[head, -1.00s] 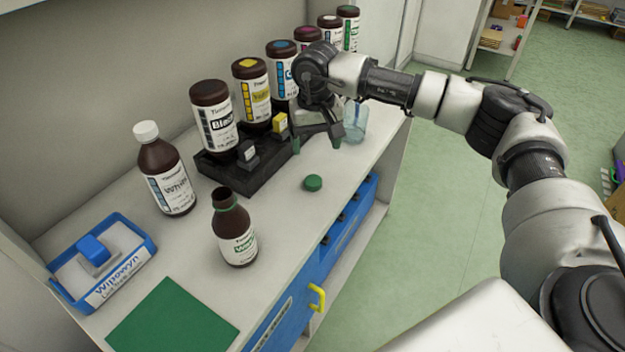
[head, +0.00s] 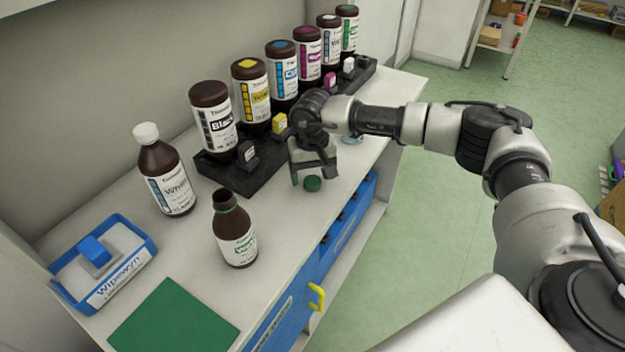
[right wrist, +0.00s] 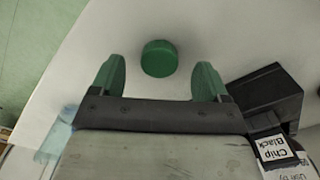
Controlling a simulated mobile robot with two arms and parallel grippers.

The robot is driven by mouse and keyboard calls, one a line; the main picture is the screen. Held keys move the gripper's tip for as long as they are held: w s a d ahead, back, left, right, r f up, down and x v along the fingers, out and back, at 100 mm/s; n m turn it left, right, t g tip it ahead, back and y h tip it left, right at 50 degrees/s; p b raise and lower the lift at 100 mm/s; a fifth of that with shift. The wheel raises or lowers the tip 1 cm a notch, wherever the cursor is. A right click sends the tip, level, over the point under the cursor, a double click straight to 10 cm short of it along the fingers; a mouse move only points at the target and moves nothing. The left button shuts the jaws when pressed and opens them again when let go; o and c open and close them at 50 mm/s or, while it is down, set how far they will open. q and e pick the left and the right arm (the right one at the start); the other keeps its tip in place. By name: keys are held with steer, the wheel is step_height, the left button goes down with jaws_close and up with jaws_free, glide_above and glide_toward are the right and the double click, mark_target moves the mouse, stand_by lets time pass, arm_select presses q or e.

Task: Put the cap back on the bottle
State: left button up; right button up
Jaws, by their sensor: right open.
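The open brown bottle (head: 235,235) with a green neck ring and a white-and-green label stands upright on the counter, uncapped. The green cap (head: 313,184) lies on the counter to its right, near the front edge. My right gripper (head: 313,181) is open and low over the cap. In the right wrist view the cap (right wrist: 159,58) lies a little beyond the fingertips, between the lines of the two green fingers (right wrist: 159,72), and nothing is held. My left gripper is not in view.
A dark rack (head: 238,176) with a row of inverted ink bottles runs along the wall. A white-capped bottle (head: 167,175), a blue wipes tray (head: 118,285) and a green mat (head: 172,318) are at the left. A clear cup (head: 352,132) is partly hidden behind my right arm.

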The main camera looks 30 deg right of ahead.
steer(key=shift+f, duration=0.85)
steer(key=c, duration=1)
